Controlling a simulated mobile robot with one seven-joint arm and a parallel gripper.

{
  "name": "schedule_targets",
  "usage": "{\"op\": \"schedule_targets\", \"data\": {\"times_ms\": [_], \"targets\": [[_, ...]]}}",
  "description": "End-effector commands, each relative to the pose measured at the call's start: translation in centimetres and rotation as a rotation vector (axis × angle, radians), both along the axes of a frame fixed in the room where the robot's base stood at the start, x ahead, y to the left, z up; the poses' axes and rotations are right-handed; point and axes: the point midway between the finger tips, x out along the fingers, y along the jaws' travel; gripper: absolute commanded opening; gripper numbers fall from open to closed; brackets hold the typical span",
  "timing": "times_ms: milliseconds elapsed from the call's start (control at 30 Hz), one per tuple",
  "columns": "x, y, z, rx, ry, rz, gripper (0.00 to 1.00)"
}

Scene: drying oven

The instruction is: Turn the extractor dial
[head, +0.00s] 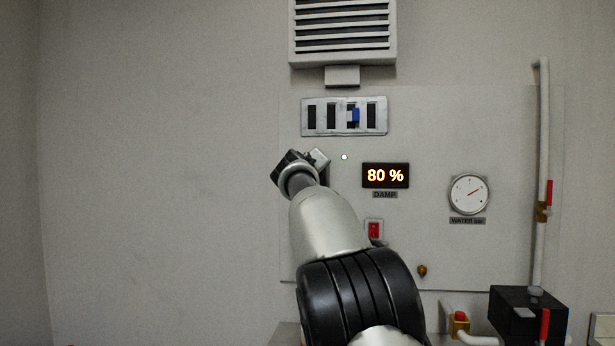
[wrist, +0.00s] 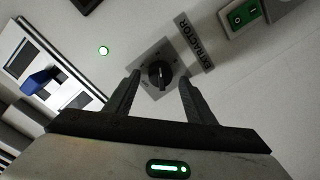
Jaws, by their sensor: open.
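The extractor dial (wrist: 159,75) is a small black knob on a grey square plate, with an EXTRACTOR label (wrist: 194,43) beside it, in the wrist view. My gripper (wrist: 160,88) is open, with one finger on each side of the dial as seen from the wrist. I cannot tell whether the fingers touch it or how far they are from the panel. In the head view my gripper (head: 304,162) is at the wall panel, left of the DAMP display, and my arm hides the dial.
A display reading 80 % (head: 386,175), a red switch (head: 374,229) and a water gauge (head: 468,194) are right of my gripper. A slotted plate with a blue slider (head: 355,115) is above, below a vent (head: 343,27). The wall at left is bare.

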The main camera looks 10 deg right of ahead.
Motion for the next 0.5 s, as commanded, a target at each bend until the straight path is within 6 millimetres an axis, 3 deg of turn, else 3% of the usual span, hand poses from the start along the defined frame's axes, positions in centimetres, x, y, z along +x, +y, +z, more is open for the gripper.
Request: {"op": "schedule_targets", "data": {"times_ms": [500], "targets": [[-10.1, 3.1, 0.6, 0.004, 0.001, 0.006, 0.50]]}}
